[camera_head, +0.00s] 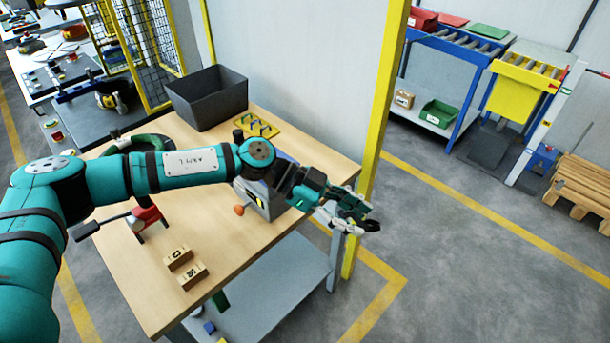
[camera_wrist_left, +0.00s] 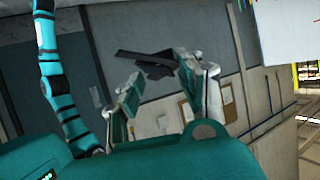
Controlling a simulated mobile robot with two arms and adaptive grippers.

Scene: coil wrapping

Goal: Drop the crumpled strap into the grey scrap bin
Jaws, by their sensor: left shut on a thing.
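My left gripper (camera_head: 358,213) is past the right edge of the wooden table, above the floor beside the yellow post. It is shut on the crumpled strap, a dark, bent piece that shows in the left wrist view (camera_wrist_left: 150,62) at the fingertips (camera_wrist_left: 160,88). In the head view the strap is hard to tell apart from the dark fingers. The dark grey open-topped bin (camera_head: 208,108) stands at the back of the table, well to the left of the gripper. Its floor is hidden. My right gripper is not in view.
The table (camera_head: 225,245) also holds a yellow rack (camera_head: 257,126), a red tool (camera_head: 147,218), small wooden blocks (camera_head: 192,277) and a grey device partly under my left arm. The yellow post (camera_head: 382,120) rises close behind the gripper. Open floor lies to the right.

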